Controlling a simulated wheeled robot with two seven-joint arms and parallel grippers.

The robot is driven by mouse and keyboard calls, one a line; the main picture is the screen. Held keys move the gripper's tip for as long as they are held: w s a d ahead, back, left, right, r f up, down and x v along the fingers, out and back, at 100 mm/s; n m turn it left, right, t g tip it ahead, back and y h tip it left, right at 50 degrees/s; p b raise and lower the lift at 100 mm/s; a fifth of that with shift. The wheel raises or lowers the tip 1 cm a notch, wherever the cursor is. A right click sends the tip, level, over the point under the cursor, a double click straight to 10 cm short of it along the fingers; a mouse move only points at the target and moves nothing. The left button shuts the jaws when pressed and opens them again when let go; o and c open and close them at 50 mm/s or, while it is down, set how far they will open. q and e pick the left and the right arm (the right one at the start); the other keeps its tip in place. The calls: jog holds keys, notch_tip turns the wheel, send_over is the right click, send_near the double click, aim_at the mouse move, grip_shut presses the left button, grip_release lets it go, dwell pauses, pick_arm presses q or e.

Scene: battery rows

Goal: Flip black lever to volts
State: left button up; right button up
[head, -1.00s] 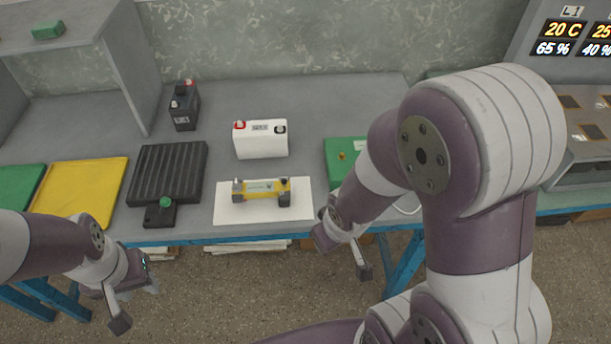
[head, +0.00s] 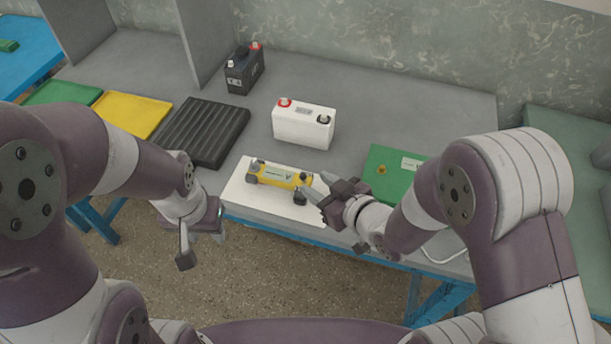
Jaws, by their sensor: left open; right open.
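A yellow tester (head: 282,175) with dark end pieces and a small label lies on a white board (head: 243,200) near the table's front edge. A dark part at its right end may be the black lever, but it is too small to tell its setting. My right gripper (head: 322,203) is open and empty, just right of the tester's right end; I cannot tell whether it touches it. My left gripper (head: 203,248) is open and empty, in front of the table edge, left of the white board.
A white battery (head: 303,126) and a dark battery (head: 244,75) stand behind. A black ridged tray (head: 205,130), a yellow mat (head: 132,113) and a green mat (head: 62,93) lie left. A green board (head: 385,170) lies right of the tester.

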aim_at(303, 180)
jog(key=x, duration=0.6)
jog(key=shift+s+a, duration=0.1)
jog(key=shift+w+f, duration=0.1)
jog(key=shift+w, duration=0.15)
jog(key=shift+a, duration=0.1)
grip_shut()
jog(key=shift+f+b, duration=0.25)
jog(key=shift+b, duration=0.35)
jog(key=n+t+b, duration=0.1)
jog(key=b, duration=0.1)
jog(key=shift+s+f+b, duration=0.2)
jog(key=shift+b, duration=0.1)
jog(key=shift+s+r, duration=0.1)
jog(key=shift+r, duration=0.2)
